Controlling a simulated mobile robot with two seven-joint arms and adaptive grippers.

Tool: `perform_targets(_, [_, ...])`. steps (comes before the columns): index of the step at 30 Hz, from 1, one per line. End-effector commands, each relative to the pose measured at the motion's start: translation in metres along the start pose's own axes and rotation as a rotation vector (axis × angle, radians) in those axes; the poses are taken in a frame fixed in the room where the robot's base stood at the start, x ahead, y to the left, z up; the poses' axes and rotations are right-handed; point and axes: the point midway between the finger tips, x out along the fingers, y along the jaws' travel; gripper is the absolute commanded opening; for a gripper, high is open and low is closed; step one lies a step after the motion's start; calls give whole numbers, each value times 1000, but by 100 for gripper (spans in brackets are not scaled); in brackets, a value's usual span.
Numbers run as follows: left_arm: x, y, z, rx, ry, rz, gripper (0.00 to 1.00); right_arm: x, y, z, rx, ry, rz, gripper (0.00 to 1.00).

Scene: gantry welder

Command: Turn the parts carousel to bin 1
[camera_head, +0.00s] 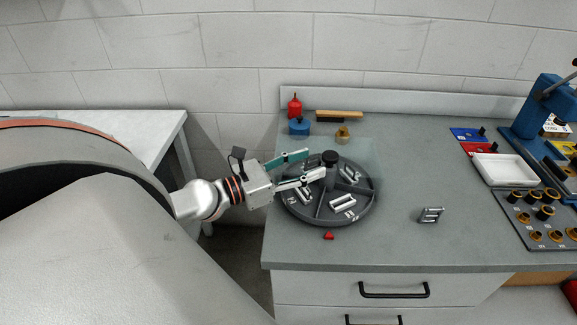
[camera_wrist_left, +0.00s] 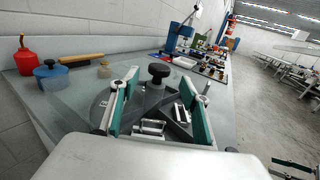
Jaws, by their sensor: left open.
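The parts carousel (camera_head: 372,213) is a round dark grey tray split into compartments, with metal parts in several of them. A black knob (camera_head: 330,158) stands at its centre. Small white rim marks are too small to read surely. A red pointer (camera_head: 328,236) lies on the bench at the carousel's front. My left gripper (camera_head: 314,164) is open over the carousel's left side, fingertips close to the knob. In the left wrist view the knob (camera_wrist_left: 158,72) shows between the fingers, seemingly beyond the tips. Teal-edged fingers, apparently my right gripper (camera_wrist_left: 292,168), show at that view's lower right; their opening is unclear.
Farther right are a white tray (camera_head: 498,169) and a fitting rack (camera_head: 520,226).

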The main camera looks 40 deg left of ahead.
Motion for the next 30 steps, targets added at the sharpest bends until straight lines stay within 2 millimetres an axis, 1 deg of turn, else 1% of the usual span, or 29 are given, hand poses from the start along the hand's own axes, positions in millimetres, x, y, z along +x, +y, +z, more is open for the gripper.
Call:
perform_targets(1, [-8,1,-1,-6,1,6,46,0,0,0,0,0,0,40])
perform_targets(3, [-19,1,-2,-3,3,6,46,0,0,0,0,0,0,40])
perform_targets(9, [-39,1,-1,-3,2,5,46,0,0,0,0,0,0,40])
perform_targets(15, [-47,1,0,1,2,3,46,0,0,0,0,0,0,40])
perform_targets(23, [-48,1,0,2,2,2,46,0,0,0,1,1,0,40])
perform_targets(26, [-47,2,0,5,-3,9,23,0,0,0,0,1,0,40])
perform_targets(27, [-45,5,1,10,-12,21,13,1,0,0,-1,2,1,40])
perform_targets(28, [-42,8,1,17,-23,37,5,2,0,1,-1,3,1,40])
perform_targets(29, [-40,12,2,25,-36,58,0,3,0,1,-2,5,2,40])
perform_targets(30, [-35,20,4,43,-59,96,0,5,1,2,-4,8,2,40])
